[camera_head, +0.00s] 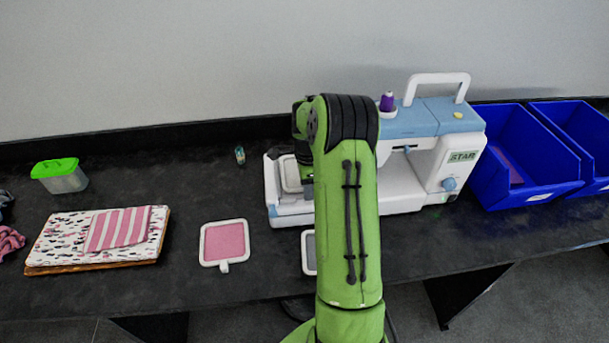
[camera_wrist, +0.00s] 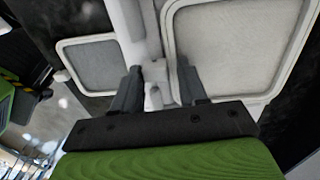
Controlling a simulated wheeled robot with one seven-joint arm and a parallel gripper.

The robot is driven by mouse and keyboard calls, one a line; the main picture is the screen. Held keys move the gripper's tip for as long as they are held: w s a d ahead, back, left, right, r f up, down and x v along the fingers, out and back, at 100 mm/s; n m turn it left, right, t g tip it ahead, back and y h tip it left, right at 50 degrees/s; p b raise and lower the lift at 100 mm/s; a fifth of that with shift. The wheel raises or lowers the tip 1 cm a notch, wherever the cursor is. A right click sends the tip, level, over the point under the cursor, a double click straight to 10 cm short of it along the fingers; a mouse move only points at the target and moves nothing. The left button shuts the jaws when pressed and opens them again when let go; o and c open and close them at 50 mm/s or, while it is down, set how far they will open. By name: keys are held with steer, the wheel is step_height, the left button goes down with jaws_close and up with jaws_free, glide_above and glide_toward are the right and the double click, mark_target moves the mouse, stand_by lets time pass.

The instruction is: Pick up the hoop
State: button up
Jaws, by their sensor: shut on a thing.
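A white-framed hoop with pale grey fabric (camera_wrist: 238,45) fills the upper right of the wrist view. In the head view this hoop (camera_head: 289,172) shows at the left end of the sewing machine, partly behind my arm. My gripper (camera_wrist: 158,88) is shut on the hoop, with white plastic at its connector end between the two fingers. In the head view the fingers are mostly hidden by my arm. Whether the hoop touches the machine is unclear. A second hoop with grey fabric (camera_head: 309,252) lies on the table, half hidden by my arm. A pink hoop (camera_head: 224,243) lies left of it.
The white and blue sewing machine (camera_head: 425,120) stands right beside my arm. Blue bins (camera_head: 540,190) are to its right. A fabric-covered board (camera_head: 75,240) and a green-lidded box (camera_head: 62,182) are at left. A small spool (camera_head: 240,155) stands at the back. The table between is clear.

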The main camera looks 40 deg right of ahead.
step_height(320, 180, up, 12)
steer(key=p, duration=0.5)
steer(key=shift+s+a+p, duration=0.1)
steer(key=shift+p, duration=0.25)
jaws_close()
step_height(320, 180, down, 10)
steer(key=shift+r+p, duration=0.1)
steer(key=shift+p, duration=0.4)
steer(key=shift+s+f, duration=0.1)
steer(key=shift+f, duration=0.15)
steer(key=o, duration=0.9)
jaws_free()
steer(key=shift+o, duration=0.2)
steer(key=shift+r, duration=0.1)
